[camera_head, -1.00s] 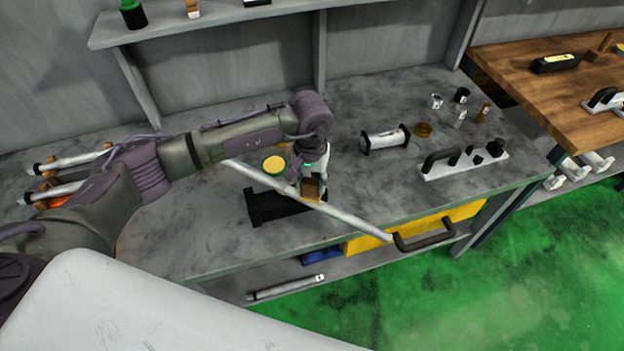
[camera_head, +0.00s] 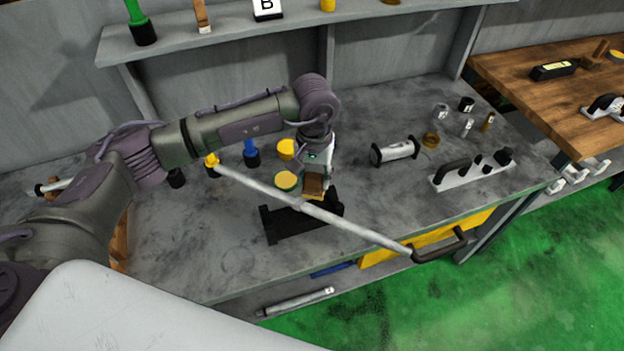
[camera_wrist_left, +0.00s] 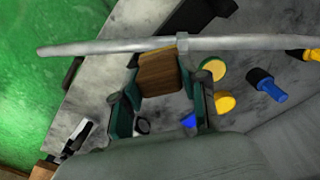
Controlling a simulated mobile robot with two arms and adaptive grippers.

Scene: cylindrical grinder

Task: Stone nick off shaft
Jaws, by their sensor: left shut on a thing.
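A long pale grey shaft (camera_head: 365,234) lies slanted across the front of the bench, over a black stand (camera_head: 290,223). Whether it touches the stand is hard to tell. My left gripper (camera_head: 315,176) is shut on a brown wooden block (camera_head: 313,187) above the middle of the shaft. In the left wrist view the block (camera_wrist_left: 160,74) sits between the dark green fingers. A narrow tan piece at its edge (camera_wrist_left: 182,46) meets or overlaps the shaft (camera_wrist_left: 100,46); contact is not certain. I cannot make out a nick. My right gripper is not in view.
A yellow-topped round tin (camera_head: 286,181) stands close behind the shaft. Blue (camera_head: 251,152) and yellow-topped tools stand behind it. A spool-shaped gauge (camera_head: 395,150) and a white holder (camera_head: 470,172) are to the right. A dark handle (camera_head: 440,247) juts from the front.

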